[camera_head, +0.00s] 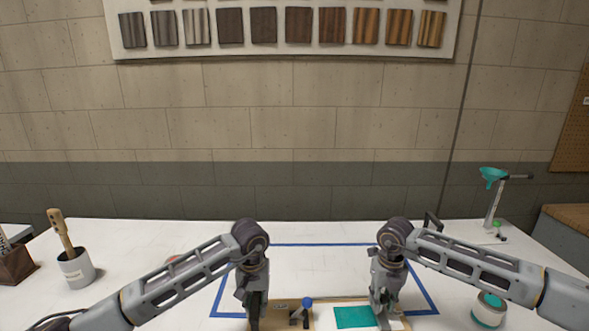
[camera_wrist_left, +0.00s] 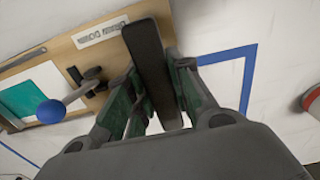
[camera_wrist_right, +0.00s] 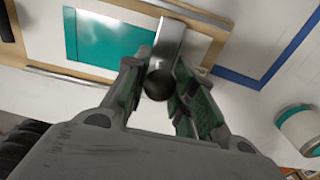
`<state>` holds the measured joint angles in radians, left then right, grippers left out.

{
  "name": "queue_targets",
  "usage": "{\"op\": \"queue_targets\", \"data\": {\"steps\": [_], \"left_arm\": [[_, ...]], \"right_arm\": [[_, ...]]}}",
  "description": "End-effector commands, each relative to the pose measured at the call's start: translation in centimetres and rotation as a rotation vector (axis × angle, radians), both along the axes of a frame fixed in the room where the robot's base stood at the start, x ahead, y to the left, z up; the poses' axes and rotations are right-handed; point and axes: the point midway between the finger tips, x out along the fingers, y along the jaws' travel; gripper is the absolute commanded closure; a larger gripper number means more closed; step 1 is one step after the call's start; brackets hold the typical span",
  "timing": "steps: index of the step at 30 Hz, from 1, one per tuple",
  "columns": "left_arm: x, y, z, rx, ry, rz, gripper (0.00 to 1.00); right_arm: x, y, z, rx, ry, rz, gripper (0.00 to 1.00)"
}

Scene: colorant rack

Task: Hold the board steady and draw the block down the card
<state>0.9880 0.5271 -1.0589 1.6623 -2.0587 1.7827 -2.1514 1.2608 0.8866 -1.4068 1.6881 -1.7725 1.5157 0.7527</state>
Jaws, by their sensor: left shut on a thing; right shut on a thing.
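The wooden board (camera_wrist_left: 112,58) lies on the table, with a white card (camera_wrist_right: 198,45) on it. A teal coat (camera_wrist_right: 112,38) covers part of the card; it also shows in the head view (camera_head: 353,317). My left gripper (camera_wrist_left: 165,118) is shut on a dark bar (camera_wrist_left: 146,50) at one end of the board. My right gripper (camera_wrist_right: 158,88) is shut on the dark round knob (camera_wrist_right: 158,84) of a metal block (camera_wrist_right: 173,42). The block stands across the card at the edge of the teal, with pale card beyond it. The block's underside is hidden.
A clamp with a blue knob (camera_wrist_left: 50,112) is on the board between my grippers. Blue tape (camera_head: 320,244) frames the work area. An open teal-filled can (camera_head: 489,310) stands at the right, a brush pot (camera_head: 76,268) at the left. The table behind is mostly clear.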

Motion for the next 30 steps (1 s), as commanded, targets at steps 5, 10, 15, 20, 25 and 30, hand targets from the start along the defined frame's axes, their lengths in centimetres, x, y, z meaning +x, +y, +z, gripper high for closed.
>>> {"op": "queue_targets", "data": {"steps": [5,10,15,20,25,30], "left_arm": [[0.01,0.21,-0.10,0.004,0.002,0.002,1.00],[0.01,0.21,-0.10,0.004,0.002,0.002,1.00],[0.02,0.21,-0.09,0.004,0.001,0.003,1.00],[0.01,0.17,-0.09,0.003,0.001,0.002,1.00],[0.00,0.13,-0.08,0.003,0.001,0.002,1.00],[0.00,0.09,-0.07,0.002,0.001,0.001,1.00]], "right_arm": [[0.06,-0.64,0.01,-0.004,0.000,-0.003,1.00],[0.08,-0.70,0.02,-0.004,0.000,-0.003,1.00],[0.08,-0.68,0.02,-0.004,0.000,-0.003,0.65],[0.05,-0.58,0.01,-0.002,0.000,-0.002,0.50],[0.03,-0.52,0.00,-0.001,0.000,-0.001,0.50],[0.04,-0.48,0.12,-0.001,0.000,0.000,0.50]]}}
